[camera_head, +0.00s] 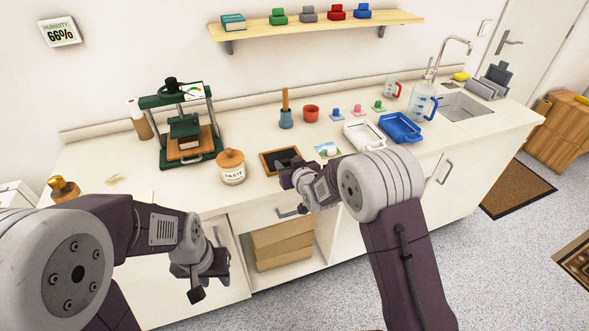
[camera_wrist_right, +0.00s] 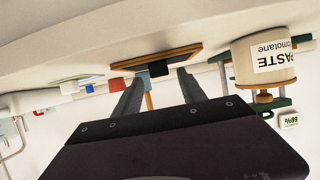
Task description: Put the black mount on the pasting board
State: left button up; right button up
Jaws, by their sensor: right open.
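A wood-framed board with a dark surface (camera_head: 268,160) lies at the counter's front edge; I take it for the pasting board. A flat black piece (camera_head: 288,155), perhaps the black mount, shows on it, partly hidden by my right gripper (camera_head: 286,181). In the right wrist view, the framed board (camera_wrist_right: 187,57) appears ahead, with a small black block (camera_wrist_right: 158,69) at its near edge. My right gripper (camera_wrist_right: 158,76) is open, its fingers either side of that block in the picture; contact cannot be told. My left gripper (camera_head: 195,292) hangs low before the cabinet, its jaws unclear.
A paste jar (camera_head: 231,168) stands left of the board, and a green press (camera_head: 188,130) behind it. A small picture (camera_head: 327,149), a white tray (camera_head: 364,136) and a blue tray (camera_head: 400,128) lie to the right. A rack (camera_head: 488,88) with a dark panel stands by the sink.

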jog(key=v, duration=1)
jog(key=shift+s, duration=0.2)
jog(key=s+d+f+m+g+h, duration=0.25)
jog(key=s+d+f+g, duration=0.35)
jog(key=s+d+f, duration=0.35)
jog(key=s+d+g, duration=0.2)
jog(key=s, duration=0.5)
jog(key=s+d+m+g+h, duration=0.1)
jog(key=s+d+g, duration=0.2)
jog(key=s, duration=0.5)
jog(key=shift+g, duration=0.3)
